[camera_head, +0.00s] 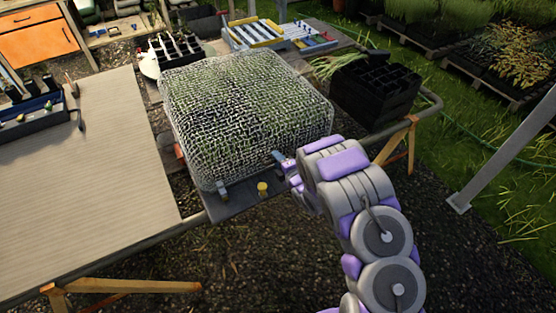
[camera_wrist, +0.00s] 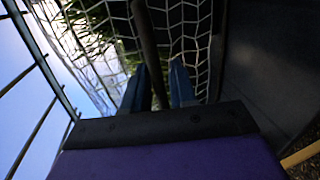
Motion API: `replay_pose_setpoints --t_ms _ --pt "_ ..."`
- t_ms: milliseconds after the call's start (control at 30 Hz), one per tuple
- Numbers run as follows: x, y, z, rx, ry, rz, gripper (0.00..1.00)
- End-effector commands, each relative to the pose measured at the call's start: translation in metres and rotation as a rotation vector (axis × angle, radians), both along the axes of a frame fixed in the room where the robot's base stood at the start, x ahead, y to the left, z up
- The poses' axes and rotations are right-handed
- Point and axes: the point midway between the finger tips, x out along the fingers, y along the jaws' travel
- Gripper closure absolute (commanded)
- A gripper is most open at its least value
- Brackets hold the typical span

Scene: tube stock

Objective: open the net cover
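The net cover (camera_head: 245,105) is a white mesh box over green plants, standing on a bench in the middle of the head view; it looks closed. My gripper (camera_head: 280,157) is at the cover's lower front right edge. In the wrist view, the two blue fingers of my gripper (camera_wrist: 159,72) are apart, one on each side of a dark bar (camera_wrist: 147,40). A little space shows between the bar and the right finger; contact is unclear. The mesh of the net cover (camera_wrist: 185,30) shows just behind the bar.
A yellow knob (camera_head: 262,189) and a small clip (camera_head: 221,188) are at the cover's front edge. A wooden table (camera_head: 90,180) is at left. A black crate (camera_head: 375,92) stands right of the cover, and a black cell tray (camera_head: 172,50) stands behind it.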

Motion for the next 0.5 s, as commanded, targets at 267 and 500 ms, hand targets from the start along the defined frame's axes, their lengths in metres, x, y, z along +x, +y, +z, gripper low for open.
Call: replay_pose_setpoints --t_ms 267,500 --pt "-0.0001 0.0001 -0.0007 -0.001 0.001 0.0 1.0" --pt "-0.0003 0.0 -0.0016 -0.001 0.003 0.0 1.0"
